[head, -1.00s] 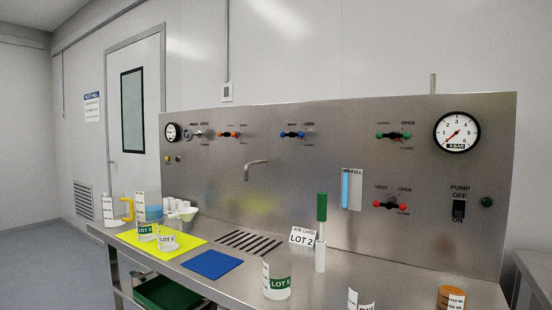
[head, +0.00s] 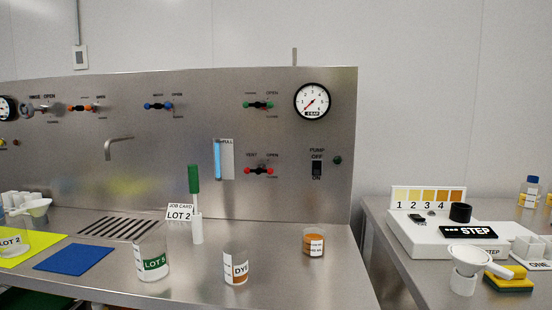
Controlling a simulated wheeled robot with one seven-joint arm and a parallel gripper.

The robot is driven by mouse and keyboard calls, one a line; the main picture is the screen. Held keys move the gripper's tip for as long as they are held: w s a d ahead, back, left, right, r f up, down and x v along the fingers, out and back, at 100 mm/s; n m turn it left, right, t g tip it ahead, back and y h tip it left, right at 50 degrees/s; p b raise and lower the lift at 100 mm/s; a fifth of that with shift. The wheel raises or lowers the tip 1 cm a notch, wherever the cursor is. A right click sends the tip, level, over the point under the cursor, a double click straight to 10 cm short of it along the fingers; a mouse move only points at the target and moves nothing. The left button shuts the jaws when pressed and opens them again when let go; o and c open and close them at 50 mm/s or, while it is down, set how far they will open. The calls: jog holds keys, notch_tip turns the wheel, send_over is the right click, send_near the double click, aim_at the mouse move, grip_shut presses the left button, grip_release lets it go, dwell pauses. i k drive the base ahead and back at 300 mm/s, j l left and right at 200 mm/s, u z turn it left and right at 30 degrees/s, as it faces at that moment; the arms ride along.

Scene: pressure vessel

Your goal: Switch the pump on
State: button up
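The pump switch (head: 317,169) is a small black rocker at the right end of the steel panel (head: 190,190), marked PUMP and OFF above it and ON below it. Its position is too small to tell. A dark green round lamp or button (head: 337,160) sits just right of the switch and looks unlit. Above them is a round pressure gauge (head: 312,101) with a red needle. My gripper is not in the head view.
Beakers marked LOT 5 (head: 153,255) and DYE (head: 236,264), and an orange-brown jar (head: 313,243), stand on the bench before the panel. A side table (head: 375,225) holds a STEP device (head: 440,240).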

aim_at(316, 164)
jog(key=i+j+u, duration=0.45)
jog(key=i+j, duration=0.3)
